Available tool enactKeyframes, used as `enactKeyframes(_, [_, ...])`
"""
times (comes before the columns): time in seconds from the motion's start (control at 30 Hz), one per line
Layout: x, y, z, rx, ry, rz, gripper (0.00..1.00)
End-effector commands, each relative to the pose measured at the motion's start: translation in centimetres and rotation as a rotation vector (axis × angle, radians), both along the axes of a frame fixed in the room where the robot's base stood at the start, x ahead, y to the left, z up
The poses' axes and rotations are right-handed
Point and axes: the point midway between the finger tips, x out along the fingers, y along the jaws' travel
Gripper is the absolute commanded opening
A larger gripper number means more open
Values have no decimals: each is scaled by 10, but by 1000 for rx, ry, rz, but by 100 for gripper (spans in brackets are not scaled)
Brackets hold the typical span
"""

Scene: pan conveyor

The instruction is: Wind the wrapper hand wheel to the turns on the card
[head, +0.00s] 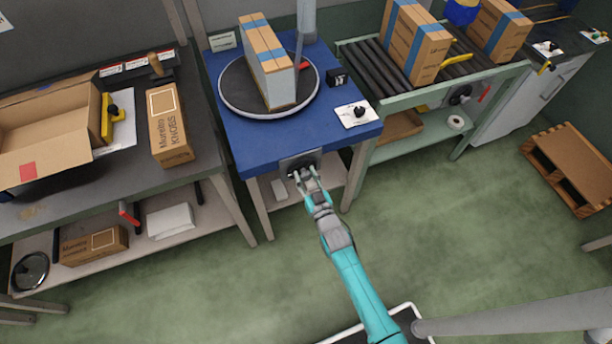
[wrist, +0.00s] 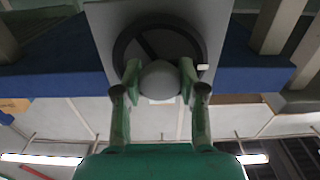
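The hand wheel (head: 300,161) is dark and sits on a grey plate on the front edge of the blue wrapper table (head: 240,140). In the wrist view the wheel (wrist: 119,50) is a black ring with spokes, a pale grey round hub (wrist: 160,82) and a small white mark at its right. My gripper (head: 307,178) is at the wheel; in the wrist view its two fingers (wrist: 160,72) sit on either side of the hub and appear to touch it. A small framed card (head: 223,41) stands at the table's back left corner; its writing is too small to read.
A tall box with blue tape (head: 267,62) stands on the round turntable (head: 236,90). A roller conveyor (head: 375,65) with taped boxes is right; a packing bench (head: 205,150) is left. Green floor is clear.

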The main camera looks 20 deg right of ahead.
Motion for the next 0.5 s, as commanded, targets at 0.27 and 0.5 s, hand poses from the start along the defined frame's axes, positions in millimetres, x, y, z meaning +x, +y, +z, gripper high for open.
enactKeyframes(0.27, [0,0,0,93,0,0,6])
enactKeyframes(0.5, [0,0,0,321,0,0,6])
